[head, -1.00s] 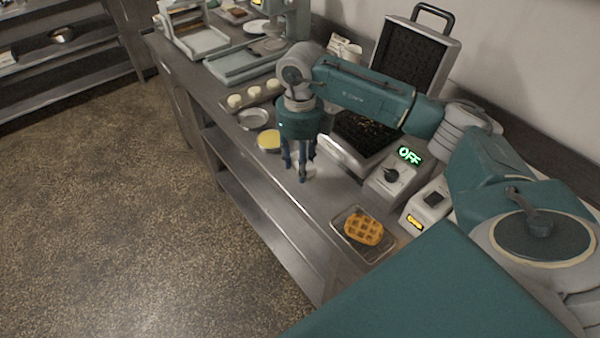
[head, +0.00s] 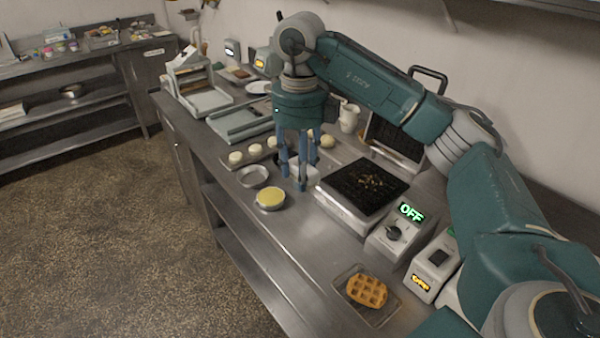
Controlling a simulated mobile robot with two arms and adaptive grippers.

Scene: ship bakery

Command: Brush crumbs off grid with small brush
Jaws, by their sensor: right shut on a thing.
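The waffle iron's dark lower grid (head: 345,190) lies open, with light brown crumbs (head: 371,181) scattered near its middle. Its lid (head: 395,140) stands raised behind, partly hidden by my right arm. My right gripper (head: 297,186) points down just left of the grid, above the counter. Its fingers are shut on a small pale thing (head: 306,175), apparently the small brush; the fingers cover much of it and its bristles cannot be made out. The gripper is apart from the crumbs. My left gripper is out of view.
A control box (head: 391,236) reading OFF stands in front of the iron. A waffle lies on a wire-rimmed tray (head: 350,273) at the front. A yellow-filled bowl (head: 270,199) and an empty metal bowl (head: 252,176) sit left of the gripper. A white jug (head: 349,117) stands behind.

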